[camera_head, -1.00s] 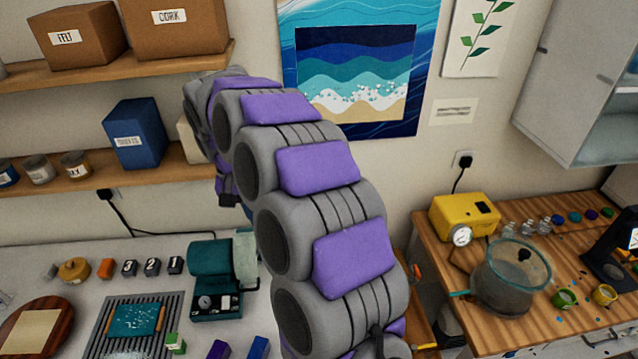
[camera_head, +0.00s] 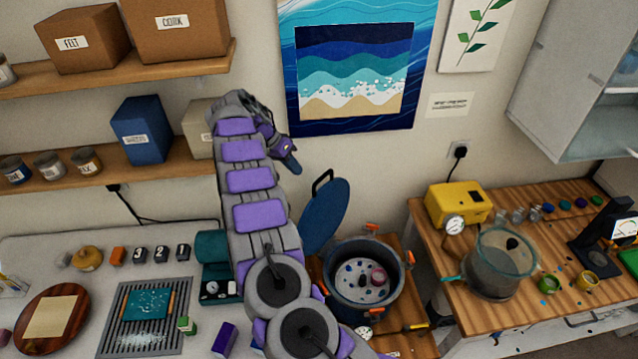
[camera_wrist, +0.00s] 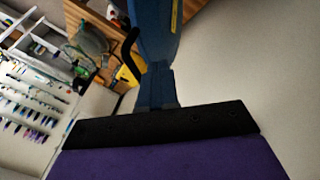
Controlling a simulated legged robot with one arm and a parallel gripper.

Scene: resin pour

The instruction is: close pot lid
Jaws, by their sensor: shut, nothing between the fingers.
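The dark blue pot (camera_head: 345,293) stands on a wooden surface right of my arm. Its blue lid (camera_head: 326,214) is raised and tilted up at the pot's back left, with a black handle (camera_head: 322,182) on its upper left edge. The pot is open, and a pink cup and small pieces show inside it. My gripper (camera_head: 293,165) is shut and empty, up and left of the lid, apart from it. In the wrist view, the blue shut gripper (camera_wrist: 157,60) points up the picture, with the black handle (camera_wrist: 131,55) beside it on the left.
A yellow pump (camera_head: 458,206) and a glass vessel (camera_head: 493,262) stand on the wooden bench at the right. A dark grille (camera_head: 112,335) and a teal device (camera_head: 215,290) are at the left. Shelves with boxes hang on the wall behind.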

